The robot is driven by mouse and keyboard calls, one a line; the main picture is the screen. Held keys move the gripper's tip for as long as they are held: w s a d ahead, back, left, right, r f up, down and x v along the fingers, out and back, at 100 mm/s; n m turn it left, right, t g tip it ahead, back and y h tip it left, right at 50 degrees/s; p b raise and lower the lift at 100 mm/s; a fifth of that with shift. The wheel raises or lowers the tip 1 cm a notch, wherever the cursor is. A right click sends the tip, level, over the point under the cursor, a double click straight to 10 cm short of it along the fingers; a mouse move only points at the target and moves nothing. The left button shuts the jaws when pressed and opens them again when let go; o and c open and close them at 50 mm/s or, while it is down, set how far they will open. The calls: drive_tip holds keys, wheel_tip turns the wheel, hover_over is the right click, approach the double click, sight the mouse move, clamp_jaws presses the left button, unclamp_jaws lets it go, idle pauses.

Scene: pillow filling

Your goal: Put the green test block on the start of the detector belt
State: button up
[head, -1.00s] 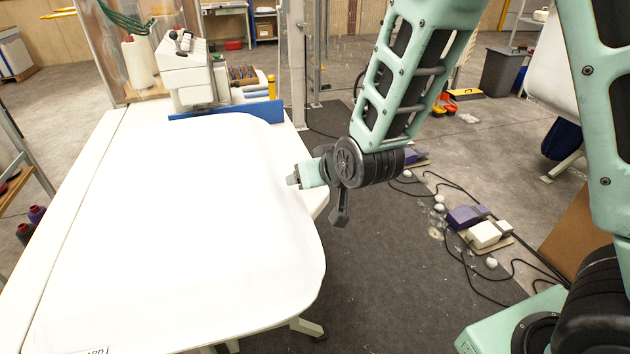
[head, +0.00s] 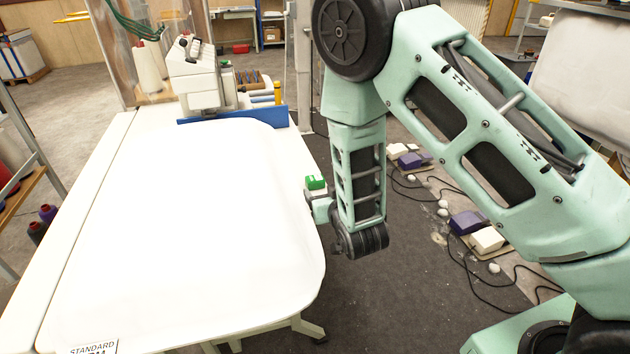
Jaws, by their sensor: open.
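A small green block (head: 316,182), paler along its lower edge, shows just beyond the right edge of the white pillow. My gripper (head: 311,194) is small in the head view, at the end of the arm that hangs down right of the pillow. It is open, right beneath the green block in the picture. The fingers are partly hidden, and I cannot tell whether they touch the block or what supports it. No detector belt can be made out in this view.
A white machine (head: 195,85) stands at the back behind a blue strip (head: 262,115). Purple pedals (head: 467,222) and cables lie on the floor at right.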

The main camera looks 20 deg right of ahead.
sight(316, 180)
drive_tip(key=shift+p+x, duration=1.15)
drive_tip(key=shift+x, duration=2.6)
drive_tip(key=c, duration=1.2)
drive_tip(key=shift+o, duration=0.2)
